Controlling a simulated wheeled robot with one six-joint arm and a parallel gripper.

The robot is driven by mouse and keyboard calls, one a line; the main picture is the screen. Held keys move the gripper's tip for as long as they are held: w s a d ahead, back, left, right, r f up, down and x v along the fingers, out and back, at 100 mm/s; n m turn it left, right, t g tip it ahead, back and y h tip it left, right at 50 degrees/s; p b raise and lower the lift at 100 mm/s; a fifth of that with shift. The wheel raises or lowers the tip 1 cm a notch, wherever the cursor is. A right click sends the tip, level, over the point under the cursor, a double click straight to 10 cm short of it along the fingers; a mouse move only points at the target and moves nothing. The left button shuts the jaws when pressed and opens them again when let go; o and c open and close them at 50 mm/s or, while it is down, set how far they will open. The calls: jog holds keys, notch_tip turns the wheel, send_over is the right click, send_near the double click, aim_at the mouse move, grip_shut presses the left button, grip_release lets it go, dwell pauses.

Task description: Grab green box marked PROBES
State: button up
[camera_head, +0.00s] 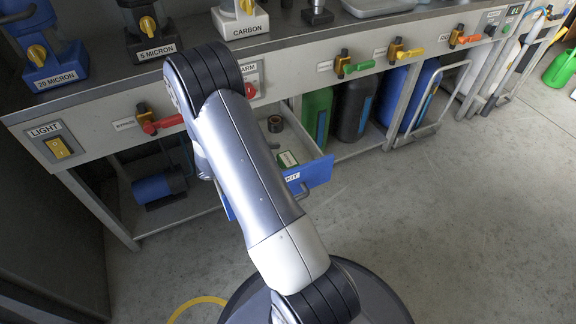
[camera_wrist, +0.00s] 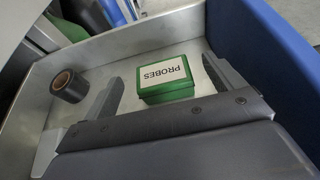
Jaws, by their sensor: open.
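The green box (camera_wrist: 167,79) with a white label reading PROBES lies in an open drawer (camera_wrist: 85,56) in the wrist view. The label appears upside down there. My gripper (camera_wrist: 162,85) is open, with one finger on each side of the box and gaps between. The box is not held. In the head view, a small part of the green box (camera_head: 287,159) shows in the drawer, beside my arm.
A dark roll of tape (camera_wrist: 69,86) lies in the drawer left of the box. The drawer's blue front (camera_wrist: 262,50) rises close on the right. A bench with valves (camera_head: 355,66) overhangs the drawer. Floor at the right (camera_head: 440,200) is clear.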

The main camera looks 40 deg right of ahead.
aim_at(294, 157)
jog(key=b+x, duration=0.1)
jog(key=x, duration=0.4)
jog(key=shift+s+d+f+b, duration=0.1)
jog(key=shift+d+b, duration=0.1)
jog(key=shift+b, duration=0.15)
jog(key=c, duration=1.1)
